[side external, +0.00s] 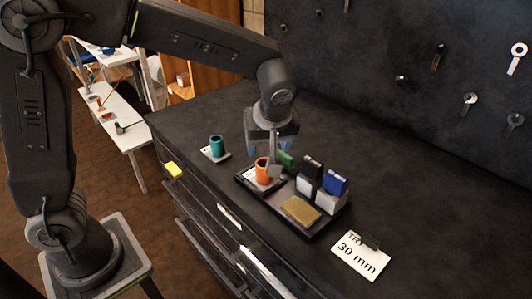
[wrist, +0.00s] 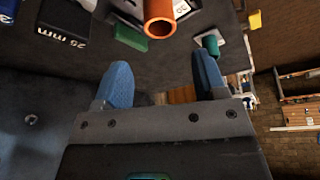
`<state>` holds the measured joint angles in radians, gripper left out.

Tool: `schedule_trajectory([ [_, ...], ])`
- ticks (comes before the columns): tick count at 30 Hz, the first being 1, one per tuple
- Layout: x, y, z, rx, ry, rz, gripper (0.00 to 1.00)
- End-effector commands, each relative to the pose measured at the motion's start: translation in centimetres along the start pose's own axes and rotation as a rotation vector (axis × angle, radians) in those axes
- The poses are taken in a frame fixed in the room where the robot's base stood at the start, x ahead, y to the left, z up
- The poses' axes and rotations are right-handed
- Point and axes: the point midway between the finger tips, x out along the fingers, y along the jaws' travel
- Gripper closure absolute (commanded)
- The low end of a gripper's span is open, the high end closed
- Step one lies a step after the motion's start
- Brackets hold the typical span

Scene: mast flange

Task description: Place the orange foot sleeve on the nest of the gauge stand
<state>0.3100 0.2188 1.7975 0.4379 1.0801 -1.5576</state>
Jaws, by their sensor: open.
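The orange foot sleeve (side external: 262,172) stands upright at the left end of a dark tray (side external: 244,182) on the bench. In the wrist view the hollow orange sleeve (wrist: 159,20) shows at the top edge, its open end facing the camera. My gripper (side external: 268,149) is just above and behind the sleeve, its blue fingers apart. In the wrist view my gripper (wrist: 162,62) is open with nothing between its fingers, and the sleeve lies beyond the fingertips. A grey piece beside the sleeve partly covers it in the side view. I cannot tell which thing is the gauge stand's nest.
A green block (side external: 285,159), black block (side external: 312,166) and blue block (side external: 335,183) stand close right of the sleeve. A gold plate (side external: 300,210) lies in front. A teal sleeve (side external: 217,146) and yellow block (side external: 173,169) are left; a 30 mm card (side external: 360,257) lies right.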

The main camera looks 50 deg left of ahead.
Motion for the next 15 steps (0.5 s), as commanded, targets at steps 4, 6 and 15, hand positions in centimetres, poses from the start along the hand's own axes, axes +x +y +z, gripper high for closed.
schedule_trajectory([
  [4, -0.9, 0.0, 0.0, 0.001, 0.000, 0.001, 0.35],
  [6, -1.0, -0.1, 0.0, 0.001, 0.000, 0.001, 0.35],
  [15, -4.2, -5.6, -1.3, 0.226, -0.057, 0.100, 0.35],
])
